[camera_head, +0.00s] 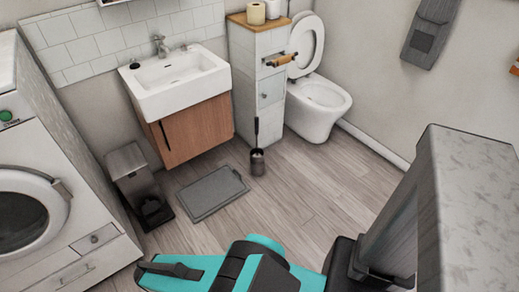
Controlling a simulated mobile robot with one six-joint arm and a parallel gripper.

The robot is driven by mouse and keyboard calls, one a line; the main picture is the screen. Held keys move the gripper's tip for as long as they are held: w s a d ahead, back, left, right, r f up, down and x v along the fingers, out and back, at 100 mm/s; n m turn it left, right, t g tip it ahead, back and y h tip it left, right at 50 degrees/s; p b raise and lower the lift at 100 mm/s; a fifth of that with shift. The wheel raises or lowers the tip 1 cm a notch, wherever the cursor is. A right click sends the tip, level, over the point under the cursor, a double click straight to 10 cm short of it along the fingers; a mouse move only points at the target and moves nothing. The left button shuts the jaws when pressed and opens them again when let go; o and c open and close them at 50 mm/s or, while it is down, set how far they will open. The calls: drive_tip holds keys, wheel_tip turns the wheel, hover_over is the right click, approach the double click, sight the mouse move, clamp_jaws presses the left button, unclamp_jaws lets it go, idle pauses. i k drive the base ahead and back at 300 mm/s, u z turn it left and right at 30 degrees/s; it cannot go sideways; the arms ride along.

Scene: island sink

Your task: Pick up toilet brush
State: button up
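The toilet brush (257,129) stands upright in a dark cylindrical holder (257,163) on the wood floor, just in front of the white cabinet. Its thin dark handle sticks up; the brush head is hidden inside the holder. My teal and black arm crosses the bottom of the view, nearer the camera and well apart from the brush. I cannot make out the fingertips of my gripper or whether they are open or shut. Nothing is seen holding the brush.
A grey mat (212,193) lies left of the brush and a pedal bin (139,186) stands beyond it. A washing machine (40,195) is at left, a sink (176,78) at the back, and a toilet (317,100) behind right. The floor right of the brush is clear.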

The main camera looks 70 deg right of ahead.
sight(257, 155)
drive_tip(key=z, duration=0.55)
drive_tip(key=i, duration=0.8)
drive_tip(key=z, duration=0.45)
